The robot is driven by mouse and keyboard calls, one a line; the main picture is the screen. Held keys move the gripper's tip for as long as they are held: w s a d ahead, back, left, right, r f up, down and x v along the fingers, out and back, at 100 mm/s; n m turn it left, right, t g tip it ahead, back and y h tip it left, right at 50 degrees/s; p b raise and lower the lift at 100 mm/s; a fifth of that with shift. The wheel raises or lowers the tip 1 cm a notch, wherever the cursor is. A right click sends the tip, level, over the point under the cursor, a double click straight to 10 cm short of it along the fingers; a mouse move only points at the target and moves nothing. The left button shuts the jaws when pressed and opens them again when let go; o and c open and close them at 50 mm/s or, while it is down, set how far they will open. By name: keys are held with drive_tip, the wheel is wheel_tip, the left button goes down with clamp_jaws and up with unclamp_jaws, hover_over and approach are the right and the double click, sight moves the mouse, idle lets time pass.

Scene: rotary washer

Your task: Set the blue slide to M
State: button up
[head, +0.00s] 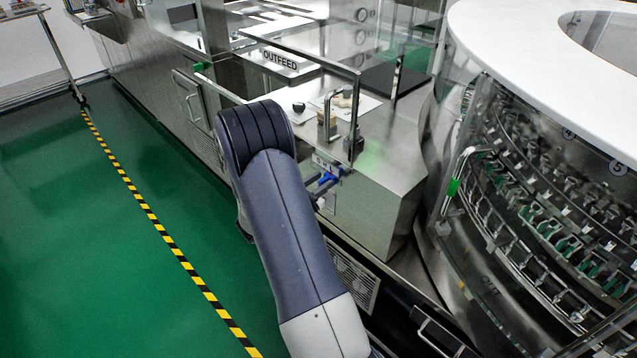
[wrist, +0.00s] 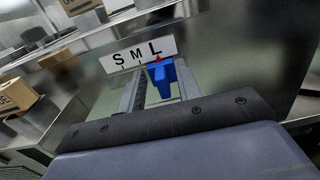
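The blue slide (wrist: 160,78) sits on the steel panel below a white label plate (wrist: 140,55) marked S, M, L. Its red pointer (wrist: 158,59) is under the L. My gripper (wrist: 163,80) is right at the slide, its two fingers spread, one on each side of the slide's handle. The fingers look apart from the handle, with a narrow gap on each side; contact at the tips cannot be made out. In the head view the blue slide (head: 328,179) shows at the cabinet's front, below its label, and my arm hides most of my gripper.
A clear guard and an OUTFEED sign (head: 280,60) stand above the steel cabinet (head: 385,195). The round washer (head: 540,210) with its white top is at right. Green floor with a striped line (head: 160,230) is open at left. Cardboard boxes (wrist: 17,95) show at left in the wrist view.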

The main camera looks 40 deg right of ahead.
drive_tip(key=shift+c, duration=0.2)
clamp_jaws()
idle(0.3)
drive_tip(key=shift+w+a+b, duration=0.15)
drive_tip(key=shift+w+b, duration=0.25)
drive_tip(key=shift+w, duration=0.9)
drive_tip(key=shift+o, duration=0.2)
unclamp_jaws()
